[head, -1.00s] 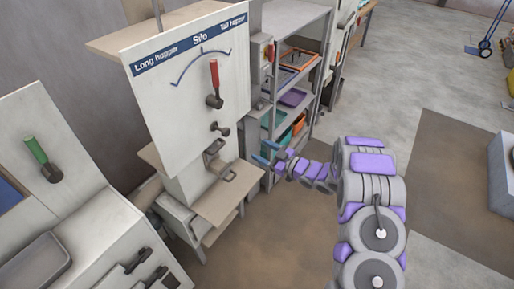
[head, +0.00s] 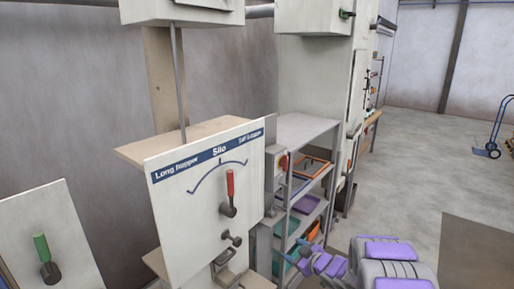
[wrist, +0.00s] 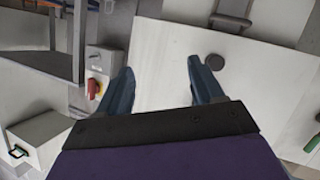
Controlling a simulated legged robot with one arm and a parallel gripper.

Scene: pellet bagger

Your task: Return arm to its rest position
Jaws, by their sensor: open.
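My gripper (wrist: 163,82) is open and empty in the wrist view, its two blue fingers spread apart in front of the white silo panel. In the head view my gripper (head: 297,255) shows low in the picture, just right of the panel and in front of the shelf. My purple and grey arm (head: 385,255) reaches in from the lower right. The silo panel (head: 190,215) has a red lever (head: 230,185) standing nearly upright under a curved scale. Below it is a small dark knob (head: 232,238). The gripper appears to touch nothing.
A metal shelf (head: 308,130) with coloured trays stands right of the panel. A red rotary switch (wrist: 94,88) on a grey box is beside the left finger in the wrist view. A green lever (head: 42,247) is at lower left. Open floor (head: 420,165) lies to the right.

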